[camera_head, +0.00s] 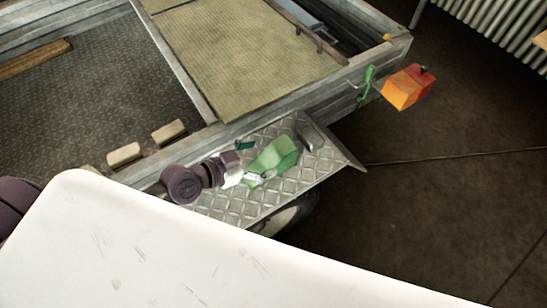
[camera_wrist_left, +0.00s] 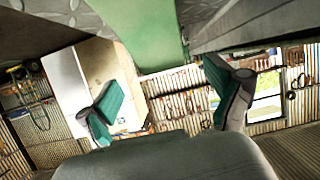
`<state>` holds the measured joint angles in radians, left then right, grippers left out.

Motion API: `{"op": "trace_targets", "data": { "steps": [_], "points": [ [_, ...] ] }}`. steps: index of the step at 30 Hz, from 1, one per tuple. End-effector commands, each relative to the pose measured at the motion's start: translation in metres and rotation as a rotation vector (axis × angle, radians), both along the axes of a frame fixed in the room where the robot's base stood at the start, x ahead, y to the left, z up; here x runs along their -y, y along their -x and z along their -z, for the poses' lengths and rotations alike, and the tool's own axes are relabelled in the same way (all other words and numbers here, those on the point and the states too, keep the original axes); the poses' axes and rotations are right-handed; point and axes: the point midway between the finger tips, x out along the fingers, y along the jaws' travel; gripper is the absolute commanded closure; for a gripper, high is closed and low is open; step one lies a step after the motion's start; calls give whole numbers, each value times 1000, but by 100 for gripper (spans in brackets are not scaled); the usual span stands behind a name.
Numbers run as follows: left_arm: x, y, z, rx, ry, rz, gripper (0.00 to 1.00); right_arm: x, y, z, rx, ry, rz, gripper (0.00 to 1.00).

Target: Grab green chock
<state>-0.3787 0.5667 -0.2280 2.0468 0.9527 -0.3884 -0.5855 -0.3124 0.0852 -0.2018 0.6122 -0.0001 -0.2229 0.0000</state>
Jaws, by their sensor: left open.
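The green chock (camera_head: 275,153) is a wedge-shaped block on the diamond-plate fender (camera_head: 232,206) of the trailer. My left gripper (camera_head: 251,162) reaches in from the left and is at the chock's left end, with its fingers open. In the left wrist view the chock (camera_wrist_left: 150,35) fills the upper middle. The two teal-padded fingers (camera_wrist_left: 165,97) are spread wide there, with the chock between and beyond them. I cannot tell whether a finger touches it. My right gripper is not in view.
A white panel (camera_head: 180,250) covers the lower left foreground. The trailer's side rail (camera_head: 325,95) runs behind the fender. An orange and red lamp (camera_head: 405,88) sticks out at the trailer's corner. Two pale blocks (camera_head: 124,156) lie by the bed's edge. The dark floor at right is mostly clear.

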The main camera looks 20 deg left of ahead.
Motion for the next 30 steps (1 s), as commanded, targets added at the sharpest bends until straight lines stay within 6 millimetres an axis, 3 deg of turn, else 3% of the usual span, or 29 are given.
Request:
{"op": "trace_targets", "data": {
  "steps": [16, 26, 30],
  "points": [
    [35, -46, 22, -1, 1, 0, 8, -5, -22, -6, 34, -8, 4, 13],
    [39, -51, 26, -2, -2, 1, 8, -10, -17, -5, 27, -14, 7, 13],
    [39, -51, 26, -1, -2, 0, 32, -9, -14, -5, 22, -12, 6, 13]
  ]
}}
